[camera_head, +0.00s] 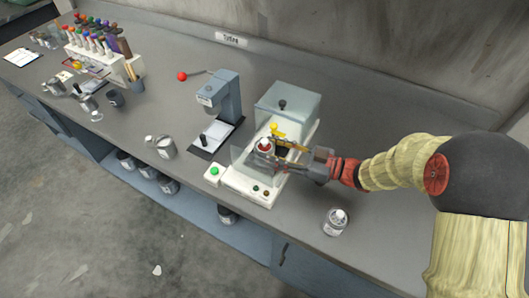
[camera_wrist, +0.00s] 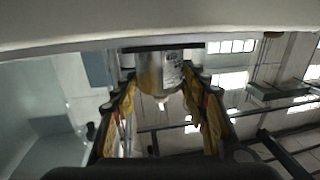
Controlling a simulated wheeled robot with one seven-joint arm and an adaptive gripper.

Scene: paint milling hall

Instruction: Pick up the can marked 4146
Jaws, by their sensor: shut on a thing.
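In the wrist view the silver can (camera_wrist: 158,72) sits between the two yellow and black fingers of my gripper (camera_wrist: 160,80), and part of a printed label shows. The number on it is too small to read, and the fingers hide its sides. I cannot tell whether it still touches the machine. Another labelled can (camera_head: 335,222) stands on the counter at the right, its number also unreadable.
The white machine (camera_head: 243,186) has a clear cover (camera_head: 289,106) close behind my gripper. A grey stand device (camera_head: 222,100) is to its left, with an open can (camera_head: 166,148) beyond. Several cans sit on the shelf below.

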